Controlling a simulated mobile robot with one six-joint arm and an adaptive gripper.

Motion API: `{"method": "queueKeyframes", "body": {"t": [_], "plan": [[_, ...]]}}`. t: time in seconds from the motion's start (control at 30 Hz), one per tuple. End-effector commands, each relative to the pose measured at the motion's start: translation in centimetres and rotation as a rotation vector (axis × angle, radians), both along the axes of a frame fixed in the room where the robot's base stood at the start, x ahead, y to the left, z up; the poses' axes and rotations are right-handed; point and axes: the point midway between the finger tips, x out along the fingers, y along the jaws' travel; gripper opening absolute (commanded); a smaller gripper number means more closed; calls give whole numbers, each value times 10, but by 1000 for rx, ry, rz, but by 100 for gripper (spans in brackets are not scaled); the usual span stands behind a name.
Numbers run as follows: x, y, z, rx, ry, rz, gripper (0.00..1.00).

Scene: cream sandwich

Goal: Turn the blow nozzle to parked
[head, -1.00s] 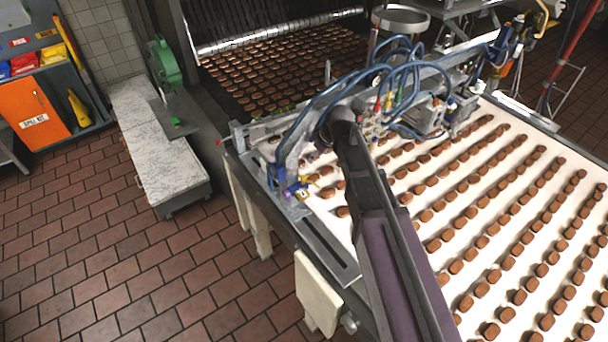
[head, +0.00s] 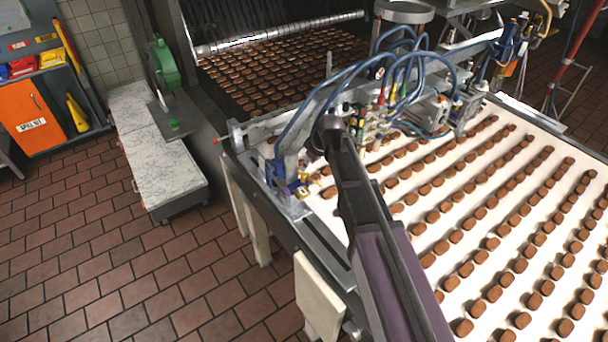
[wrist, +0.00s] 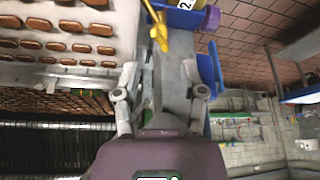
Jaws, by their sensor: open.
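A yellow lever-like part (wrist: 160,30), which looks like the blow nozzle, shows ahead of my gripper in the wrist view. It sits by a blue block with a purple knob (wrist: 210,18) and a white label. In the head view a small blue and yellow fitting (head: 300,188) stands on the near left corner of the conveyor frame. My gripper (wrist: 160,72) is open, its two fingers apart with a grey metal bar showing between them. The yellow part lies beyond the fingertips; I see no grip on it. In the head view my arm hides the gripper's jaws.
Rows of brown biscuits lie on the white belt (head: 520,235) at right. Blue hoses (head: 400,60) and valves cross above it. A green-topped machine (head: 163,62) stands by a marble-topped bench (head: 160,165). The tiled floor at lower left is clear.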

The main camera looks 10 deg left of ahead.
Motion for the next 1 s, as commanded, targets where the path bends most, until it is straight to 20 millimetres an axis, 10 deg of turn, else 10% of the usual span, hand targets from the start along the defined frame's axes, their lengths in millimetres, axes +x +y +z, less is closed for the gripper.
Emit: {"method": "queueKeyframes", "body": {"t": [1.0], "plan": [[8,15,-41,0,0,-1,54]]}}
